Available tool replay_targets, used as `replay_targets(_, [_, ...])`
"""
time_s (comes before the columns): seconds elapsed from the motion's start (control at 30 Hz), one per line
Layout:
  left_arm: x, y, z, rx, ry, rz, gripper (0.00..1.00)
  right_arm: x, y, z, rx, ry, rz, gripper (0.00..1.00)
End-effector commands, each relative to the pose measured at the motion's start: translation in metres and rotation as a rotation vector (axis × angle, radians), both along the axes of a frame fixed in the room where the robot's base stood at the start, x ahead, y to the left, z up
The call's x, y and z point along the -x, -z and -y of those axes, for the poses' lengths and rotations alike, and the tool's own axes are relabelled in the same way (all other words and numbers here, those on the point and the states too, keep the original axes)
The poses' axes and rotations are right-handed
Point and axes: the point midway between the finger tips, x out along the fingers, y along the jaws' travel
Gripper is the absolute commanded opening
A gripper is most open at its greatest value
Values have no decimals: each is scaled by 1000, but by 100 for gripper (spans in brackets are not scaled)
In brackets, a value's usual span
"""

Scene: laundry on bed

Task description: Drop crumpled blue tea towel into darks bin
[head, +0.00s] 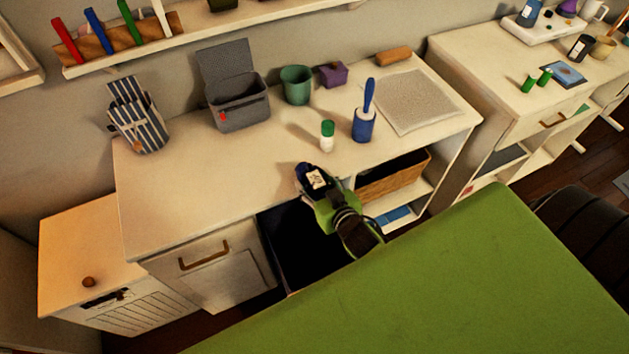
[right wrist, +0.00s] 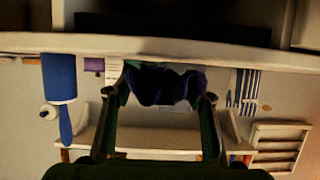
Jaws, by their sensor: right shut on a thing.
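The crumpled blue tea towel (right wrist: 165,84) is a dark blue bunch between the two fingers of my right gripper (right wrist: 160,97) in the right wrist view. In the head view my right gripper (head: 308,178) is at the front edge of the counter, and the towel is hard to tell from the dark fingers. A dark open bin (head: 284,238) stands below the counter, between the white cabinet door and the shelves. My right gripper is above its upper right part, and my arm hides some of the bin. My left gripper is not in view.
The white counter (head: 215,190) holds a blue lint roller (head: 364,126), a white bottle with a green cap (head: 327,137), a grey box (head: 238,105) and a striped holder (head: 138,125). A wicker basket (head: 392,178) sits on the shelf to the right. A green surface (head: 450,280) fills the foreground.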

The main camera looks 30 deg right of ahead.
Motion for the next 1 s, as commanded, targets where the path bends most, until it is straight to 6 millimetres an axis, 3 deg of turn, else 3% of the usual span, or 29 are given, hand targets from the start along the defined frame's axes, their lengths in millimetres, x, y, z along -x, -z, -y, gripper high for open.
replay_targets(0.27, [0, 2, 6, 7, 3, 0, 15, 0, 1, 0, 0, -1, 1, 27])
replay_targets(0.3, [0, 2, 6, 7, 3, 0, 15, 0, 1, 0, 0, -1, 1, 54])
replay_targets(0.37, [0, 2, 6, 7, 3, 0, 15, 0, 1, 0, 0, -1, 1, 68])
replay_targets(0.77, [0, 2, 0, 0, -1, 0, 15, 4, 1, 0, 0, -1, -1, 68])
replay_targets(1.0, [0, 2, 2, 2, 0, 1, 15, 40, -13, -3, -1, -1, -3, 68])
